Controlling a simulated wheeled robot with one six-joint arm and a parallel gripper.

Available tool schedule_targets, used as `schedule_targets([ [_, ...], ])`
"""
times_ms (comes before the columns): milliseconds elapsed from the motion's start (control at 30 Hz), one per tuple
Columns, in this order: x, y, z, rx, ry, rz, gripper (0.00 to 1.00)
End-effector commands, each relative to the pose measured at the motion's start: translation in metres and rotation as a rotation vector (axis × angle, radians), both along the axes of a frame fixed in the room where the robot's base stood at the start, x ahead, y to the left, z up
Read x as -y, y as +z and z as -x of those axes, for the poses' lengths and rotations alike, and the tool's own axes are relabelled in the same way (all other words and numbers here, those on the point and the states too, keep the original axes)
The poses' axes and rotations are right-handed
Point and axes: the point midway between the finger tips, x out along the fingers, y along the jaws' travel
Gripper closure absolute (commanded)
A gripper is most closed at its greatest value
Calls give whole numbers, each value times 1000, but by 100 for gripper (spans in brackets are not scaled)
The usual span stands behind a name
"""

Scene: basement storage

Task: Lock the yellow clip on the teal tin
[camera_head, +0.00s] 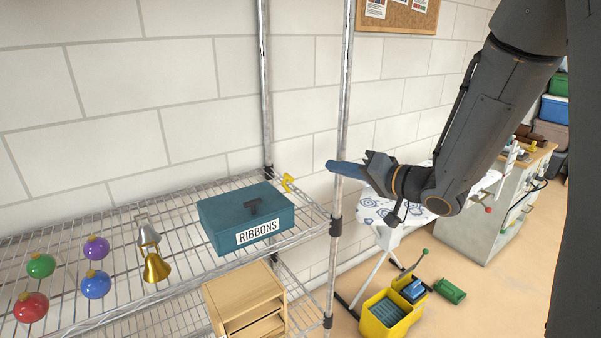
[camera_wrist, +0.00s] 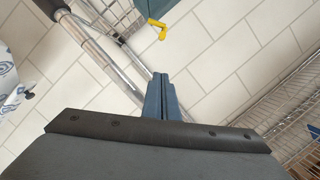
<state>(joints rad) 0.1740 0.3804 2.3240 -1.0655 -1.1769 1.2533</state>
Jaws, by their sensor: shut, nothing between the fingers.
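The teal tin (camera_head: 244,215), labelled RIBBONS and with a dark handle on its lid, sits on the wire shelf. The yellow clip (camera_head: 287,183) is at the tin's right end and sticks up and outward from it. In the wrist view the clip (camera_wrist: 157,28) shows at the top, beside a corner of the tin (camera_wrist: 153,8). My gripper (camera_head: 331,165) is shut and empty, to the right of the tin, near the front shelf post and apart from the clip. Its blue fingers (camera_wrist: 162,80) are together in the wrist view, pointing toward the clip.
A metal shelf post (camera_head: 341,120) stands close to my gripper. Two bells (camera_head: 155,266) and several coloured baubles (camera_head: 95,284) are on the shelf left of the tin. A wooden drawer box (camera_head: 246,300) is below. An ironing board (camera_head: 375,208) and yellow bucket (camera_head: 388,315) stand to the right.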

Motion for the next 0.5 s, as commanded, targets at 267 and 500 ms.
schedule_targets([
  [267, 1, 0, -3, 1, -7, 2, 100],
  [500, -24, -5, -25, -1, -2, 3, 100],
])
